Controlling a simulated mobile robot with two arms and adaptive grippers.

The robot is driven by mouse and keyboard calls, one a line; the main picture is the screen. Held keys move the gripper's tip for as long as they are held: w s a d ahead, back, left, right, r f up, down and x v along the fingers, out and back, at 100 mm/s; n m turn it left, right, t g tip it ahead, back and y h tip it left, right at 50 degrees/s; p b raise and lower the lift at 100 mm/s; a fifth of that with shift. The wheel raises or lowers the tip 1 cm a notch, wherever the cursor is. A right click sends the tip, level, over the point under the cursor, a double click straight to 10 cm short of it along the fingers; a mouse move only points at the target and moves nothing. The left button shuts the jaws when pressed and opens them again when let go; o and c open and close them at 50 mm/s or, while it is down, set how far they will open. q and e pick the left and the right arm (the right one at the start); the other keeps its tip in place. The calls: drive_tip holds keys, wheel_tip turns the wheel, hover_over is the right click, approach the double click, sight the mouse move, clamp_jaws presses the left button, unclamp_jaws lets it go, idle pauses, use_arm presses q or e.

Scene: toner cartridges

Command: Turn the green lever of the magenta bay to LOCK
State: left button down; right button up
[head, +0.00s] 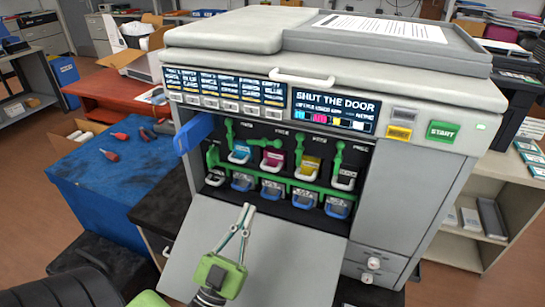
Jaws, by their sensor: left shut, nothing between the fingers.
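The large grey printer has its front open. The magenta cartridge (272,159) sits in the upper row of bays, between the cyan cartridge (239,152) and the yellow cartridge (310,164). A green lever (268,142) lies roughly level just above the magenta cartridge. Its label is too small to read. Other green levers (299,148) nearby stand more upright. My left gripper (247,207) is shut and empty, its fingertips in front of and below the bays, apart from the magenta lever. My right gripper is not in view.
The lowered door (290,255) slopes out below the bays, under my left gripper. A blue flap (195,133) sticks out at the bays' left. A green rail (270,184) and blue-handled containers (272,191) sit below the cartridges. The screen (335,107) reads "SHUT THE DOOR".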

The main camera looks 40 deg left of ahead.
use_arm(q)
drive_tip(key=p, duration=0.5)
approach(264, 142)
drive_tip(key=w+d+r, duration=0.3)
drive_tip(key=w, duration=0.2)
drive_tip(key=shift+w+a+r, duration=0.2)
drive_tip(key=shift+w+a, duration=0.1)
drive_tip(key=shift+w, duration=0.35)
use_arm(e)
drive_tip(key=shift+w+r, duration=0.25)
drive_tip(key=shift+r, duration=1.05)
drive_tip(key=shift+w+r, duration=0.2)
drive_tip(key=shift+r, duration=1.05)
use_arm(q)
drive_tip(key=shift+a+n, duration=0.1)
drive_tip(key=shift+n, duration=0.3)
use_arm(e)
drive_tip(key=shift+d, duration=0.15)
use_arm(q)
drive_tip(key=shift+d+r+n+y, duration=0.15)
drive_tip(key=shift+d+n+y, duration=0.2)
drive_tip(key=shift+y, duration=0.35)
drive_tip(key=shift+a+n, duration=0.15)
drive_tip(key=shift+n, duration=0.1)
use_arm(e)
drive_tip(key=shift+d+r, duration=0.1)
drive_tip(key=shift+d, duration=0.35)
